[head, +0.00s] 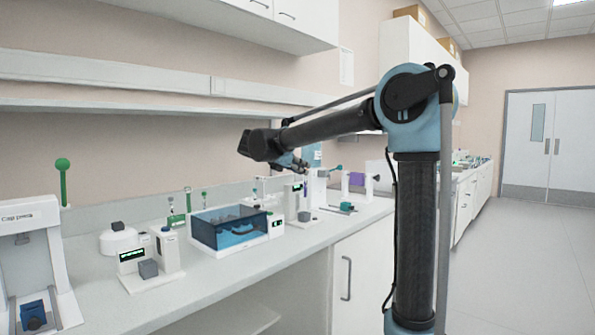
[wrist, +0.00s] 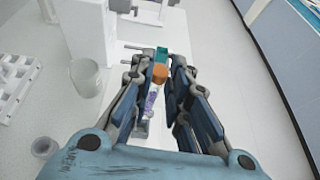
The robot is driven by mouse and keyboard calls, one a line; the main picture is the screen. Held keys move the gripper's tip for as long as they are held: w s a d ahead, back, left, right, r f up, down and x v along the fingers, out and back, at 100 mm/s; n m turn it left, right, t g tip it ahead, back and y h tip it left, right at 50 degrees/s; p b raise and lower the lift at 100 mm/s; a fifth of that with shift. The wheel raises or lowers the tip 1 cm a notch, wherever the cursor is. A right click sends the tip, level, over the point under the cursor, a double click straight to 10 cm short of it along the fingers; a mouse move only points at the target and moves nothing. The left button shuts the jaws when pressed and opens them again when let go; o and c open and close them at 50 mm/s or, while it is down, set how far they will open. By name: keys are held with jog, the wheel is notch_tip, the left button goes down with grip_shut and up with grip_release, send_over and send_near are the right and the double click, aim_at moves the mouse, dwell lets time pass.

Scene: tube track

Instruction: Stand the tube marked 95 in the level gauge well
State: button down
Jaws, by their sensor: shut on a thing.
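My gripper (head: 303,167) is over the bench, beyond the blue-lidded bath in the head view. In the wrist view my gripper (wrist: 160,72) has its fingers closed around a tube with an orange cap (wrist: 160,74). The tube's purple-and-white body (wrist: 151,101) shows between the fingers. In the head view a slim purplish piece hangs below the fingers, too small to make out well. The mark 95 cannot be read. I cannot tell which fixture is the level gauge well; a white stand with a small green display (head: 297,187) is just below my gripper.
A blue-lidded bath (head: 232,230) stands to the left on the bench. A white device with a purple part (head: 357,181) and a teal block (head: 347,207) are to the right. In the wrist view a white cup (wrist: 86,76) and a white rack (wrist: 14,88) are at left.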

jog(key=shift+a+f, duration=0.2)
jog(key=shift+f, duration=2.25)
jog(key=shift+s, duration=0.1)
jog(key=shift+f, duration=1.55)
jog(key=c, duration=1.5)
grip_release()
jog(key=shift+o, duration=0.2)
